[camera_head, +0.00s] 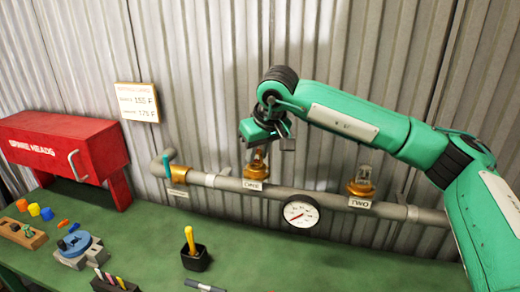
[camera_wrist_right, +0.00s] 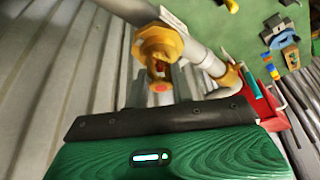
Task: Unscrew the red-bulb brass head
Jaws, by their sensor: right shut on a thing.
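A brass sprinkler head (camera_head: 257,167) stands on the grey pipe (camera_head: 232,184) above the left label plate. My right gripper (camera_head: 266,146) reaches it from above, with its fingers around the upper part of the head, and is shut on it. In the right wrist view the head (camera_wrist_right: 160,48) shows its brass collar against the pipe and a red bulb (camera_wrist_right: 160,87) between the fingers. A second brass head (camera_head: 362,183) stands further right on the pipe; its bulb colour is too small to tell. My left gripper is not in view.
A round gauge (camera_head: 300,212) hangs below the pipe between the heads. A red box (camera_head: 62,148) stands at the left. The green bench (camera_head: 330,262) holds a black cup with a yellow-handled tool (camera_head: 190,240), a blue round fixture (camera_head: 74,244) and small coloured parts. Corrugated wall lies behind.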

